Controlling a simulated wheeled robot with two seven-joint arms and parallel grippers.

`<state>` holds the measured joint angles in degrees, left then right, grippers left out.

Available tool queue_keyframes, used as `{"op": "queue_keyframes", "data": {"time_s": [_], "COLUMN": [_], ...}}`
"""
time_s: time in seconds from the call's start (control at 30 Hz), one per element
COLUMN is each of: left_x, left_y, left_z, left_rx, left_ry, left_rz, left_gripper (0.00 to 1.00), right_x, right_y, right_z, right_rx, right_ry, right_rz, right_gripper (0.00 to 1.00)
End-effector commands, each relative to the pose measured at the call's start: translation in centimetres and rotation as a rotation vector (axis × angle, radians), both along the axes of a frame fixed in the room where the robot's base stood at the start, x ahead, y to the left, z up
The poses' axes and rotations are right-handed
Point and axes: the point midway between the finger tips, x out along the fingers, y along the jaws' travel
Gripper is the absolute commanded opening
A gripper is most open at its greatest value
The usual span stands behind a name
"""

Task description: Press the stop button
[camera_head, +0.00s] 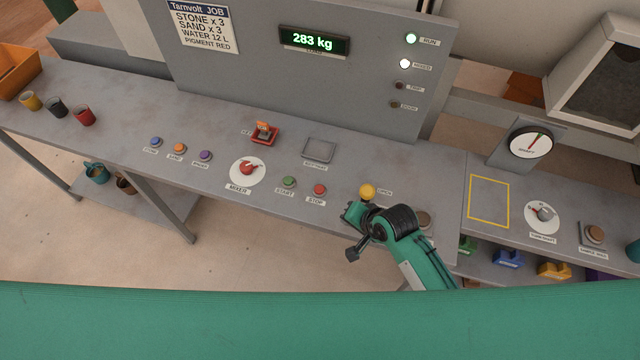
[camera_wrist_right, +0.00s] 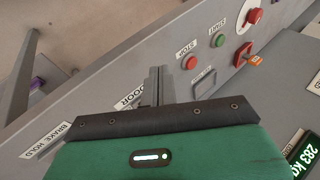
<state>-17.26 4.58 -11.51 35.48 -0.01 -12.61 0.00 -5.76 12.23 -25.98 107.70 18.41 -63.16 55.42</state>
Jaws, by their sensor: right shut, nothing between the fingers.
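The stop button (camera_head: 319,190) is a round red button on the grey bench, with a STOP label below it. It also shows in the right wrist view (camera_wrist_right: 189,62), just beyond and to the right of my fingers. My right gripper (camera_wrist_right: 158,74) is shut and empty, with its grey fingers together. In the head view its green hand is right of the stop button, beside a yellow knob (camera_head: 367,190), and the fingers are not clear. The gripper appears apart from the button. My left gripper is not in view.
A green start button (camera_head: 289,182) is just left of stop. The red mixer dial (camera_head: 248,169) is farther left, a red switch (camera_head: 265,132) and square pad (camera_head: 319,150) behind. The display (camera_head: 314,42) reads 283 kg. Green RUN (camera_head: 411,39) and white (camera_head: 405,64) lamps are lit.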

Motion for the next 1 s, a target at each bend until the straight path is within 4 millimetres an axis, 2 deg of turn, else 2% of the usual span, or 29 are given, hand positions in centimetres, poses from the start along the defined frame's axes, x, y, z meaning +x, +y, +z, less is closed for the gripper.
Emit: {"op": "queue_keyframes", "data": {"time_s": [0.03, 0.23, 0.4, 0.5, 0.7, 1.0], "left_x": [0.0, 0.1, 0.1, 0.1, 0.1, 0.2], "left_y": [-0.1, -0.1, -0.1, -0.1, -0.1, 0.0], "left_z": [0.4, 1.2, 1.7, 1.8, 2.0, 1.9], "left_rx": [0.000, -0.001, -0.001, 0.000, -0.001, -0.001], "left_ry": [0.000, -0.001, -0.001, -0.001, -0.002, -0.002], "left_rz": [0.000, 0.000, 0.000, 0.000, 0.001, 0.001], "left_gripper": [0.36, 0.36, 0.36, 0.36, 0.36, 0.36], "right_x": [1.7, 7.1, 10.8, 12.3, 13.7, 13.7], "right_y": [1.1, 5.0, 6.3, 6.5, 6.7, 6.7], "right_z": [0.8, 2.9, 4.2, 4.7, 5.1, 5.1], "right_rx": [0.056, 0.310, 0.466, 0.526, 0.582, 0.586], "right_ry": [0.017, 0.166, 0.299, 0.358, 0.413, 0.418], "right_rz": [-0.048, -0.297, -0.492, -0.579, -0.662, -0.668], "right_gripper": [0.00, 0.00, 0.00, 0.00, 0.00, 0.00]}}
